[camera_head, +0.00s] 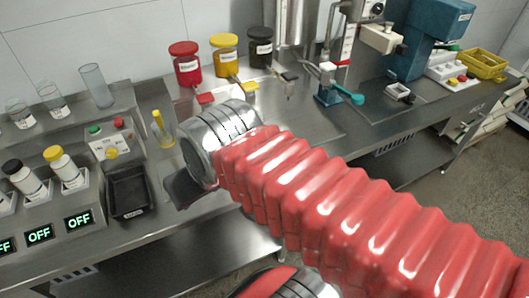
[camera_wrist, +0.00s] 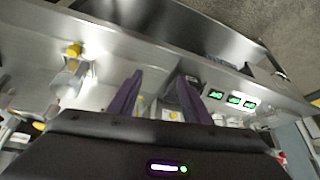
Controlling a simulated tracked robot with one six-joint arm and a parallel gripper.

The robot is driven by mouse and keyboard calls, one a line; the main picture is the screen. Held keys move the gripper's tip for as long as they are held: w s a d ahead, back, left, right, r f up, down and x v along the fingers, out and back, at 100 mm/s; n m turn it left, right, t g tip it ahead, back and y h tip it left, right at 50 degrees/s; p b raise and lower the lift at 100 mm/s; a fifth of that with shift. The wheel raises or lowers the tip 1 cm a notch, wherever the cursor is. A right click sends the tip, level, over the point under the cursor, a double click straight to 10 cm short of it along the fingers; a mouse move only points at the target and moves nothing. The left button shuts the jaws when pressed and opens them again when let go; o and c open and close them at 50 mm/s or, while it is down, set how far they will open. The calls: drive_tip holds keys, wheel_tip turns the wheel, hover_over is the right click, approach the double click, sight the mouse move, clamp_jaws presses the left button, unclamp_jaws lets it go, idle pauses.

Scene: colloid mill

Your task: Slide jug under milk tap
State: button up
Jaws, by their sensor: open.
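A small clear jug (camera_head: 163,134) with a yellow handle stands on the steel counter, left of my wrist. In the wrist view, a clear vessel with a yellow part, which looks like the jug (camera_wrist: 67,82), is at the left, outside my fingers.
Red (camera_head: 185,64), yellow (camera_head: 225,55) and black (camera_head: 261,47) lidded canisters line the wall. A control box (camera_head: 110,142) and black tray (camera_head: 128,190) are at left. A teal-handled valve (camera_head: 330,90) and blue machine (camera_head: 424,45) are at right. The central counter has bare steel.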

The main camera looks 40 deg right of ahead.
drive_tip(key=w+d+f+m+y, duration=0.1)
drive_tip(key=w+d+m, duration=0.2)
drive_tip(key=d+m, duration=1.2)
drive_tip(key=w+d+f+m+g+y, duration=0.1)
drive_tip(key=w+d+f+m, duration=0.1)
drive_tip(key=d+m, duration=1.2)
drive_tip(key=shift+w+d+f+m+g, duration=0.3)
drive_tip(key=shift+w+d+m, duration=0.1)
drive_tip(key=shift+w, duration=0.15)
drive_tip(key=x, duration=1.3)
drive_tip(key=shift+w+a+f, duration=0.1)
drive_tip(key=shift+a+f, duration=0.1)
drive_tip(key=shift+f, duration=0.1)
drive_tip(key=shift+c, duration=0.5)
clamp_jaws()
